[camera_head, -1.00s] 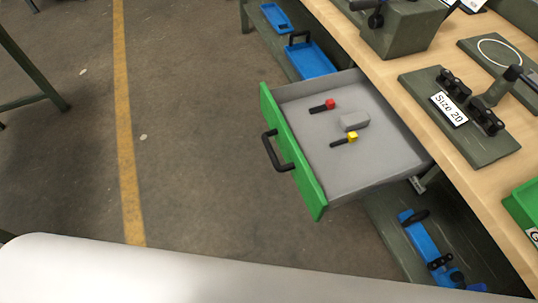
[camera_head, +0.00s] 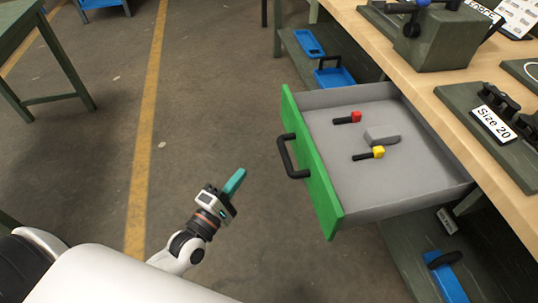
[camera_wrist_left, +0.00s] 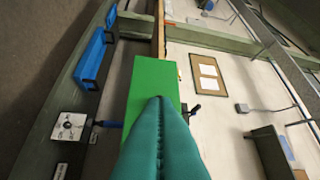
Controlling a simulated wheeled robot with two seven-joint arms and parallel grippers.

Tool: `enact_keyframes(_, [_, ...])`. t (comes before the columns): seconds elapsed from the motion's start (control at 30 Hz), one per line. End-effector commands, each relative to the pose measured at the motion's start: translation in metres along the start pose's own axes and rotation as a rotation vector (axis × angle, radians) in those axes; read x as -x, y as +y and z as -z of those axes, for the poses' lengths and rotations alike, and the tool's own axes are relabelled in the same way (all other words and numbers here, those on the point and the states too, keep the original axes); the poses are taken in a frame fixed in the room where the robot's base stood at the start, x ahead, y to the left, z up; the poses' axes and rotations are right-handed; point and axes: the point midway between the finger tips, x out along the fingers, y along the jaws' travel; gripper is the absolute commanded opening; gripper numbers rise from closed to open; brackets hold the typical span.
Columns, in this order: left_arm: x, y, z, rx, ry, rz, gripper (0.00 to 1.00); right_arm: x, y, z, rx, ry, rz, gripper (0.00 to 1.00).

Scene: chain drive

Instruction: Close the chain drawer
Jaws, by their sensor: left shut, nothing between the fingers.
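The chain drawer (camera_head: 405,185) stands pulled out of the workbench, with a green front (camera_head: 312,165) and a black bar handle (camera_head: 290,158). Inside it lie a red-ended tool (camera_head: 348,118), a yellow-ended tool (camera_head: 368,154) and a grey block (camera_head: 382,135). My left gripper (camera_head: 236,180) is shut and empty, with teal fingers, to the left of the handle and apart from it. In the left wrist view its fingers (camera_wrist_left: 160,120) are together and overlap the green front (camera_wrist_left: 153,82) in the picture. My right gripper is not in view.
The wooden benchtop (camera_head: 440,75) carries a green-grey vise block (camera_head: 430,40) and a "Size 20" fixture (camera_head: 490,120). Blue trays (camera_head: 335,77) lie on the lower shelf. The floor left of the drawer is clear. A green table (camera_head: 25,50) stands at far left.

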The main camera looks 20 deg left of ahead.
Motion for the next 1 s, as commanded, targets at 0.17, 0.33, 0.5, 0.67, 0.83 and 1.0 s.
enact_keyframes(0.17, [-0.042, -0.001, 0.000, 0.000, -0.001, 0.005, 0.00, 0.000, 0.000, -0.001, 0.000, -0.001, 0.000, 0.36])
enact_keyframes(0.33, [-0.073, 0.000, 0.004, 0.004, -0.001, 0.002, 0.00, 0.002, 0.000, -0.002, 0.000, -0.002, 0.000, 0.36])
enact_keyframes(0.5, [-0.088, 0.001, 0.021, 0.001, 0.000, -0.001, 0.00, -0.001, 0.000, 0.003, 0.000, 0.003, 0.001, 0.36])
enact_keyframes(0.67, [-0.094, 0.001, 0.028, -0.001, 0.000, -0.002, 0.00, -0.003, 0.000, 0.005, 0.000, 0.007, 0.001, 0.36])
enact_keyframes(0.83, [-0.095, 0.002, 0.029, -0.002, 0.001, -0.003, 0.00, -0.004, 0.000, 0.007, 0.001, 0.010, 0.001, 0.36])
enact_keyframes(1.0, [-0.095, 0.001, 0.029, -0.003, 0.000, -0.003, 0.00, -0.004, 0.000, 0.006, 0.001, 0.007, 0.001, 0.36])
